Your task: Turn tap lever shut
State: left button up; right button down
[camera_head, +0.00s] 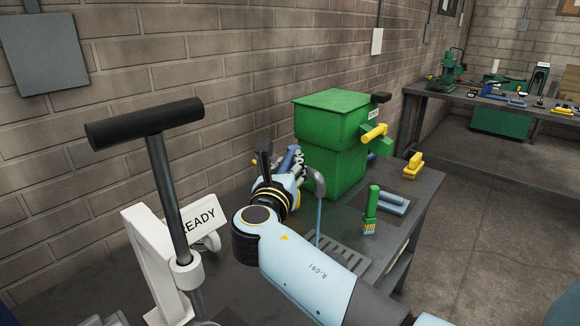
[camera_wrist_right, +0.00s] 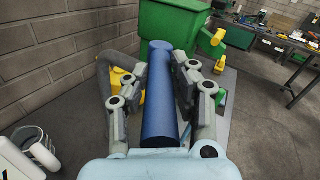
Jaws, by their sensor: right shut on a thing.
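The tap lever is a thick blue cylinder (camera_wrist_right: 160,90) in the right wrist view. Its upper end also shows in the head view (camera_head: 290,156). My right gripper (camera_head: 281,168) is shut around it, with a finger on each side in the wrist view (camera_wrist_right: 160,85). A grey curved spout (camera_head: 319,182) stands just right of the gripper in the head view. A thin bluish stream (camera_head: 318,225) runs down from it towards a slotted grate (camera_head: 343,257). The tap's body is mostly hidden behind my gripper. My left gripper is not in view.
A green machine (camera_head: 332,155) with a yellow handle (camera_head: 373,133) stands close behind the gripper. A black T-handle (camera_head: 145,124) and a white READY sign (camera_head: 200,224) stand at left.

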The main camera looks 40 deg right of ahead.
jog(key=m+g, duration=0.1)
jog(key=g+h, duration=0.1)
jog(key=w+m+g+h+b, duration=0.1)
jog(key=shift+w+a+m+g, duration=0.1)
jog(key=shift+a+m+g, duration=0.2)
jog(key=c, duration=1.1)
grip_release()
notch_tip(320, 180, up, 10)
